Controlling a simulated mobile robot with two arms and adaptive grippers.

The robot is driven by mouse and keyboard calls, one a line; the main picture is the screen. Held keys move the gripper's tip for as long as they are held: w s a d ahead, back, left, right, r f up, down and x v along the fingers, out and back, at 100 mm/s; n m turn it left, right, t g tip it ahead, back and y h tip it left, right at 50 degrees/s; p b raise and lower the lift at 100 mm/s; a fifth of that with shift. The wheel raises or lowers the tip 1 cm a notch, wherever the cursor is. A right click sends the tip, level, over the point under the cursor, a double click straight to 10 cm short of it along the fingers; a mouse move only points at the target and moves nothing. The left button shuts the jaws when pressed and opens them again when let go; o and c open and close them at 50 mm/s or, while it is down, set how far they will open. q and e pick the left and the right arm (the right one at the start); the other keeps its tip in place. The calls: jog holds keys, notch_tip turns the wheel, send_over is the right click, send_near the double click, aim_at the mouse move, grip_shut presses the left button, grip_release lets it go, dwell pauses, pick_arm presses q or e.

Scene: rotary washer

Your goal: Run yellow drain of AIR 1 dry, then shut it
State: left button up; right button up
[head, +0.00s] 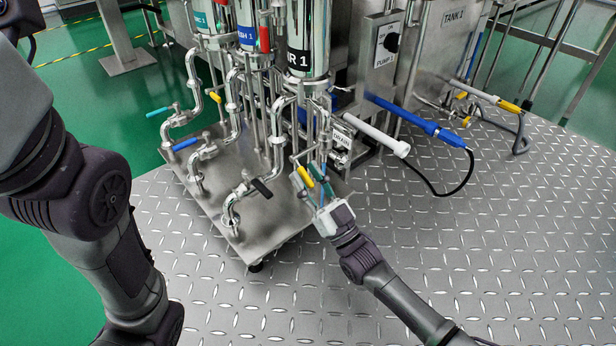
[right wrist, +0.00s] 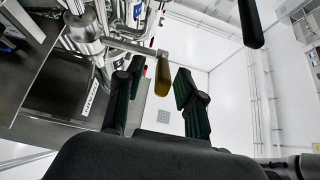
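The AIR 1 column (head: 309,25) is a shiny cylinder with a black label, partly cut off by the top edge of the head view. Its yellow drain handle (head: 305,177) is low beneath it, at my right gripper (head: 318,186). In the right wrist view the yellow handle (right wrist: 163,76) lies between the two spread dark fingers of the right gripper (right wrist: 158,90), with a gap visible on each side. The drain outlet and any flow cannot be made out. My left arm is at the left of the head view; its gripper is out of frame.
A black-handled valve (head: 262,188) on a bent pipe stands just left of the right gripper. Blue (head: 185,144) and teal (head: 157,112) handles are farther left. A blue wand (head: 416,121) and a white pipe (head: 377,134) lie right. The checker-plate floor (head: 480,240) is clear.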

jog(key=v, duration=1.2)
jog(key=shift+f, duration=0.15)
